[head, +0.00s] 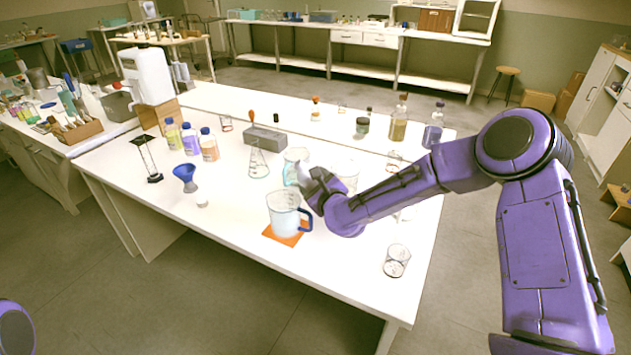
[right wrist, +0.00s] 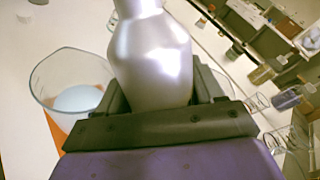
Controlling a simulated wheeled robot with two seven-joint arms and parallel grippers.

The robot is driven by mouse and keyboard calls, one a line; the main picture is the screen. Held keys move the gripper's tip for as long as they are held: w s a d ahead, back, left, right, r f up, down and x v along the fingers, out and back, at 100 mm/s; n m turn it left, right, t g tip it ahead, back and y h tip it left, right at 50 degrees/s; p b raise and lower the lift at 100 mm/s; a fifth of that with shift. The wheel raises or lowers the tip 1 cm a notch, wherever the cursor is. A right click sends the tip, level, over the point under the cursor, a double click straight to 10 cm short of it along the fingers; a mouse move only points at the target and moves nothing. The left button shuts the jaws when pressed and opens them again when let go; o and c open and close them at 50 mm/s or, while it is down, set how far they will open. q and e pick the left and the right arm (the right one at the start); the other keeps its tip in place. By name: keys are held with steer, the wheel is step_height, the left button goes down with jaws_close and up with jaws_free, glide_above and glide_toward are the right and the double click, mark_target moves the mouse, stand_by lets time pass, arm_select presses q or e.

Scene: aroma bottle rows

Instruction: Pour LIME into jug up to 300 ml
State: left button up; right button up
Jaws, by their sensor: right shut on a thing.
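The jug (head: 284,217), clear with a blue handle, stands upright on an orange mat (head: 270,233). It holds pale liquid; in the right wrist view the jug (right wrist: 40,85) is left of my gripper, with a pale bluish-white surface inside. My right gripper (head: 314,187) is just behind and above the jug's right side. It is shut on a pale silvery-grey bottle (right wrist: 155,60), which fills the middle of the right wrist view. No label shows on it, so I cannot tell whether it is LIME. Its mouth and any stream are hidden. My left gripper is out of view.
Three capped bottles (head: 190,138), a blue funnel (head: 186,176) and an hourglass-like stand (head: 148,160) are at the left. A flask (head: 259,163) and grey block (head: 265,138) stand behind. An empty glass (head: 397,260) is at right front.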

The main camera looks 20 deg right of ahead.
steer(key=shift+s+d+f+n+g+h+p, duration=0.15)
steer(key=shift+n+g+h+p, duration=0.25)
steer(key=shift+n+p, duration=0.7)
stand_by(0.8)
steer(key=shift+s+d+f+n+g+h+p, duration=0.1)
steer(key=shift+d+f+n+g+h+p, duration=0.3)
steer(key=shift+p, duration=0.7)
steer(key=shift+s+d+f+n+h+p, duration=0.1)
steer(key=shift+d+f+n+h+p, duration=0.15)
steer(key=shift+n+p, duration=0.2)
steer(key=shift+d+f+n+h+p, duration=0.1)
steer(key=shift+n+h+p, duration=0.2)
steer(key=shift+n, duration=0.25)
steer(key=shift+b, duration=0.3)
stand_by(0.4)
stand_by(0.7)
steer(key=shift+a+r+n+g+p, duration=0.3)
steer(key=shift+r+n+g+p, duration=0.1)
steer(key=shift+p, duration=0.35)
stand_by(1.9)
